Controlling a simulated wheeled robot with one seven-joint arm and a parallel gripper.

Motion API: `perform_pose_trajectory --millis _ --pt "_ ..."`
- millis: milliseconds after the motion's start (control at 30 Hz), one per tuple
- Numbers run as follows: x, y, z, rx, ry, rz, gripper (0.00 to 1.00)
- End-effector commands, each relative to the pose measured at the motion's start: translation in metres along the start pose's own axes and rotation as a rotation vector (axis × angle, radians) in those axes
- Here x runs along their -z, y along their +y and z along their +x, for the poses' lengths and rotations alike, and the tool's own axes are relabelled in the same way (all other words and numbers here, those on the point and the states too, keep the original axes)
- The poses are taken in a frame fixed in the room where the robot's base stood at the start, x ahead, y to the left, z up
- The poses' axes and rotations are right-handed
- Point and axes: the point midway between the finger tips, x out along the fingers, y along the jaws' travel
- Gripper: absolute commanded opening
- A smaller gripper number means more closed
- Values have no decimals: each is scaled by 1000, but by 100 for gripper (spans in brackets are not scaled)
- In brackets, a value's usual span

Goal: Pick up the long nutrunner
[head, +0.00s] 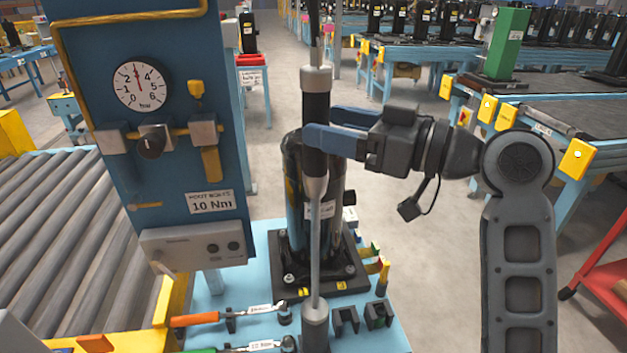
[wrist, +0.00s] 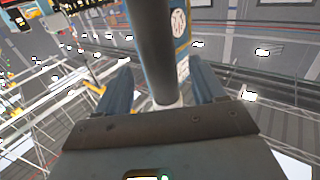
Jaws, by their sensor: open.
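The long nutrunner (head: 315,235) hangs upright in the head view, with a dark grip at the top, a thin grey shaft and a socket at the bottom. My gripper (head: 320,122) reaches in from the right at the dark grip. Its blue fingers are open, one in front of the tool and one behind it. In the wrist view, the nutrunner's dark body (wrist: 150,45) passes between the two fingers of my gripper (wrist: 160,78). A gap shows on the right side; contact on the left cannot be told.
A black compressor (head: 295,190) stands behind the nutrunner on a light blue bench (head: 268,240). Wrenches (head: 235,315) lie on holders at the front. A blue panel with a gauge (head: 140,87) and a "10 Nm" label stands left. A roller conveyor (head: 55,220) is at far left.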

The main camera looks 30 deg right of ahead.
Motion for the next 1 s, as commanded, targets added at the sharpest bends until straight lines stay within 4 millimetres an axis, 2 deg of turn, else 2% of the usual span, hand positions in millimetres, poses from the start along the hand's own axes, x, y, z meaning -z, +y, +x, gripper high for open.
perform_pose_trajectory --millis 333,667,1000 --pt "-1 -2 45 0 -1 3 69" --pt "-2 -2 50 -3 0 2 68" --pt "-2 -2 50 -3 0 2 36"
